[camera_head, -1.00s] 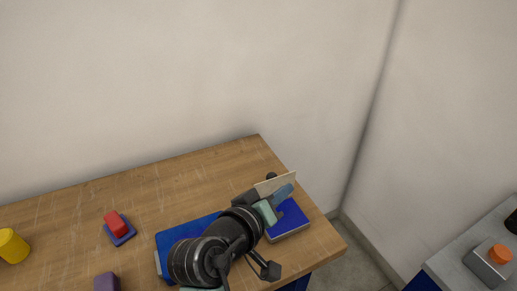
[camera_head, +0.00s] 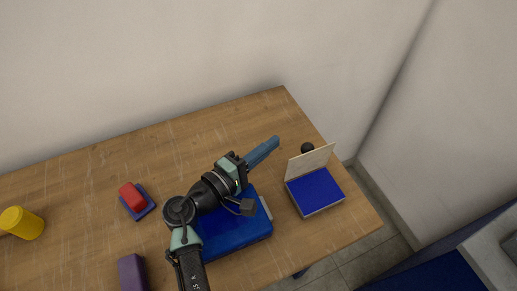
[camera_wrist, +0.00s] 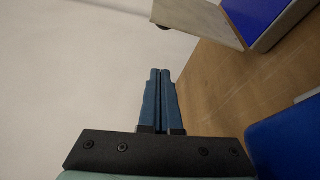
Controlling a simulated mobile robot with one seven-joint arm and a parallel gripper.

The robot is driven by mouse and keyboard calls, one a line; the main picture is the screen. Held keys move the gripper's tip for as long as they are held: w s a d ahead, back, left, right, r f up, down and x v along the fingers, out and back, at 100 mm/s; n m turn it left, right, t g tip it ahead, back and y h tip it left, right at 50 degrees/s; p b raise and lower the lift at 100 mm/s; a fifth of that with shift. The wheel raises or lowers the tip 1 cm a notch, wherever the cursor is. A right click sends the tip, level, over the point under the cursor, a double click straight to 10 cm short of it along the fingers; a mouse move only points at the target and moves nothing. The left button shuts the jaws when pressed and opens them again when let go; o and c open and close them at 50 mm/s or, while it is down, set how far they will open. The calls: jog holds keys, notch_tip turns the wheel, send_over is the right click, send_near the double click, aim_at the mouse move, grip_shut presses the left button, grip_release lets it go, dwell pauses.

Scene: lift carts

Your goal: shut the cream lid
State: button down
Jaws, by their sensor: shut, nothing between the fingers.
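The cream lid (camera_head: 310,161) stands raised at the back edge of a low box with a blue inside (camera_head: 317,190), on the right part of the table. The lid leans a little and the box is open. In the wrist view the lid (camera_wrist: 197,19) and part of the blue box (camera_wrist: 256,14) show at the top. My gripper (camera_head: 276,140) is left of the lid, apart from it, its blue fingers together and empty. The fingertips (camera_wrist: 160,71) also show in the wrist view.
A larger blue object (camera_head: 240,230) lies under my arm. A red block on a blue base (camera_head: 134,198), a yellow cylinder (camera_head: 22,223) and a purple block (camera_head: 131,272) are at the left. A black round thing (camera_head: 307,148) is behind the lid. Bare wood lies around the gripper.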

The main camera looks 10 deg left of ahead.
aim_at(306, 157)
jog(key=x, duration=0.4)
jog(key=shift+s+d+r+p, duration=0.15)
jog(key=shift+s+d+p, duration=0.2)
jog(key=shift+d+p, duration=0.2)
jog(key=shift+s+d+r+p, duration=0.1)
jog(key=shift+s+d+p, duration=0.3)
jog(key=shift+d+p, duration=0.1)
jog(key=shift+s+d, duration=0.35)
jog(key=shift+s, duration=0.1)
jog(key=shift+s+f+b, duration=0.1)
jog(key=shift+b, duration=0.25)
jog(key=shift+s+d+m+b, duration=0.1)
jog(key=shift+d+m+b, duration=0.05)
jog(key=shift+m+b, duration=0.2)
